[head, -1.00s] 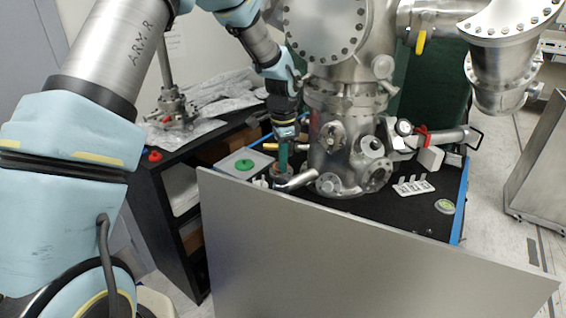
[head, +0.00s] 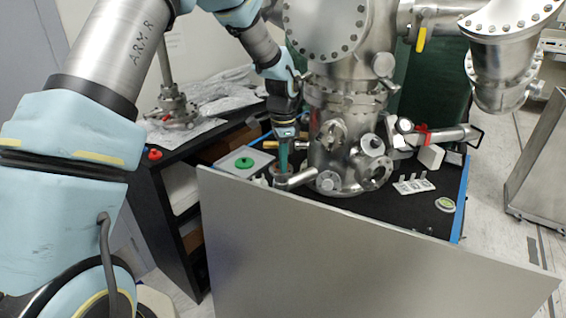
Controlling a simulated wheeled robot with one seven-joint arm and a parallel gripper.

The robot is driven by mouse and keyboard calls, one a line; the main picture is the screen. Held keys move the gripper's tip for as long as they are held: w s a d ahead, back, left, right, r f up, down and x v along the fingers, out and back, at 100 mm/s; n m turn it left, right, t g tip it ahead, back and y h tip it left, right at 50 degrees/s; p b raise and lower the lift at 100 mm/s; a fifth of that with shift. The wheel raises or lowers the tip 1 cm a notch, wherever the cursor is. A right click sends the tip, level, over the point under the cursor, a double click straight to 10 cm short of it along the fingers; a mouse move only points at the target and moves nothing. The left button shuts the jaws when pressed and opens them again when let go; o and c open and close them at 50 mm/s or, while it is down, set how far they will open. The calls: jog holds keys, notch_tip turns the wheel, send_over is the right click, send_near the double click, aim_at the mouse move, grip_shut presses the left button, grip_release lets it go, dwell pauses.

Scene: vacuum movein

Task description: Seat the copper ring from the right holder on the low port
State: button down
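My gripper (head: 283,160) points down at the left of the steel chamber, just above the end of a low side pipe (head: 296,180). A small reddish-brown round edge (head: 275,171) shows at the gripper's tip. It may be the copper ring or the rim of the port, and I cannot tell which. The fingers are too small and too covered to show whether they are open or shut. A white holder (head: 413,186) with several upright tabs stands on the black bench top to the right of the chamber. I cannot make out a copper ring on it.
A grey panel (head: 370,250) stands along the bench's front edge. A white plate with a green knob (head: 244,164) lies left of my gripper. A round green-faced disc (head: 445,204) lies at the right. The steel chamber (head: 335,120) and its flanges crowd my gripper's right side.

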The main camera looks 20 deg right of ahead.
jog(key=shift+f, duration=0.1)
dwell(0.3)
jog(key=c, duration=1)
grip_release()
notch_tip(320, 180, up, 11)
jog(key=b, duration=0.2)
jog(key=shift+b, duration=0.3)
jog(key=shift+f, duration=0.1)
